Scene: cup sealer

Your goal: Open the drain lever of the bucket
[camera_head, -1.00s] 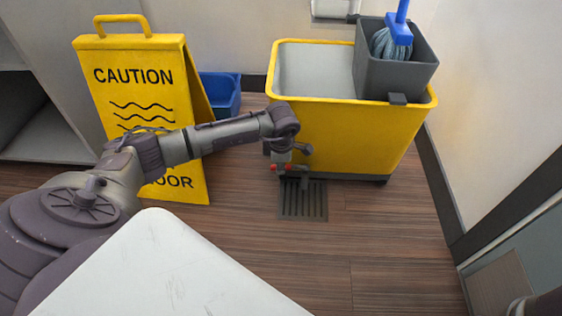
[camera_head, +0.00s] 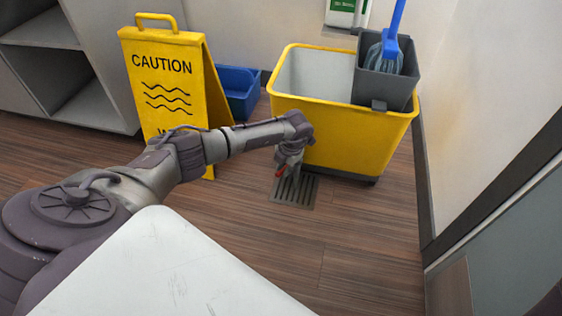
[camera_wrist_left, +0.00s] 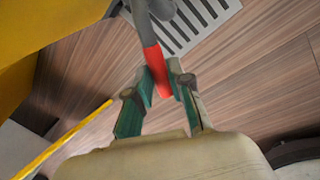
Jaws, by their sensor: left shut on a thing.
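The yellow mop bucket (camera_head: 345,140) stands by the wall, upright. Its drain lever with a red handle (camera_wrist_left: 156,68) shows in the wrist view, joined to a grey stem. The red handle also shows in the head view (camera_head: 280,172), low at the bucket's left side, above the floor drain. My left gripper (camera_wrist_left: 162,80) has its green-padded fingers on both sides of the handle's end and is shut on it. In the head view my left gripper (camera_head: 287,166) is small and partly hidden by its wrist. My right gripper is not in view.
A floor drain grate (camera_head: 294,188) lies beside the bucket. A grey wringer (camera_head: 397,85) holds a blue mop. The wood floor right of the drain is clear.

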